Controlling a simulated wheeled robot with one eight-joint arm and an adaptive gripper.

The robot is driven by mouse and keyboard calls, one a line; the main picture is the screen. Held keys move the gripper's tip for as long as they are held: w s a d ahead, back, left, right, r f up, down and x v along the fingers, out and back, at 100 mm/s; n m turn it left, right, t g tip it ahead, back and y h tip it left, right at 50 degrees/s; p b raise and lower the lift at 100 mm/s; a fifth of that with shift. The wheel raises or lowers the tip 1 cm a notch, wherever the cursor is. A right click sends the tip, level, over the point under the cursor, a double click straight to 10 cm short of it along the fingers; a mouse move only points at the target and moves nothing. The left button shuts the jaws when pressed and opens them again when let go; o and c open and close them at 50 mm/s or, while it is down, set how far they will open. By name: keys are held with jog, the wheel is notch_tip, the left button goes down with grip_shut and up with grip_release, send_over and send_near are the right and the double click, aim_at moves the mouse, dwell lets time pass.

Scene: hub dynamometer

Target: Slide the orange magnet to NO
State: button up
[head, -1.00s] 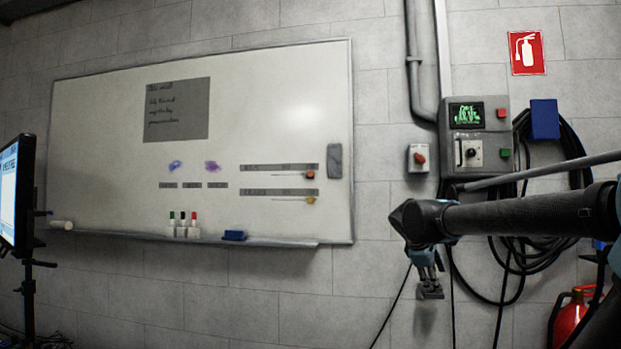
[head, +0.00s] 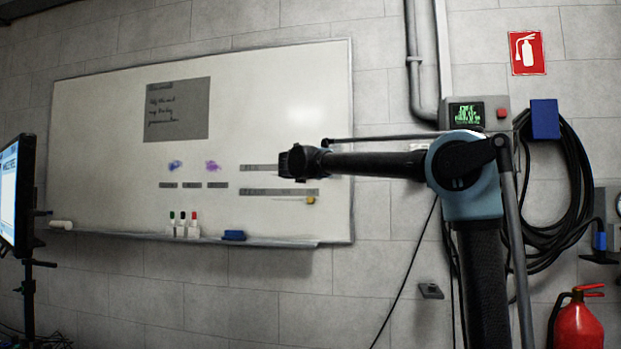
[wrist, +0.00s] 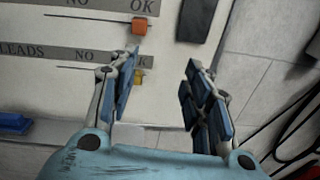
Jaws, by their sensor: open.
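The orange magnet (wrist: 139,27) sits under the OK end of the upper label strip (wrist: 105,4) on the whiteboard, at the right end of a thin slot line. The word NO stands left of it on that strip. My gripper (wrist: 161,68) is open and empty, with the magnet beyond and slightly left of its fingertips in the wrist view. In the head view my arm's end covers the orange magnet. The yellow magnet (wrist: 139,77) sits under OK on the lower LEADS strip, partly behind my left finger; it also shows in the head view (head: 310,200).
Cables (head: 575,200) and a control box (head: 490,108) are on the wall to the right.

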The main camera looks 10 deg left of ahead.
jog(key=w+a, duration=0.1)
jog(key=w, duration=0.7)
jog(key=w+a+r+n+y, duration=0.1)
jog(key=w+a, duration=0.1)
jog(key=w, duration=0.7)
jog(key=shift+w+a+r+n, duration=0.15)
jog(key=shift+a+n, duration=0.1)
jog(key=shift+n, duration=0.05)
jog(key=shift+c, duration=0.2)
grip_shut()
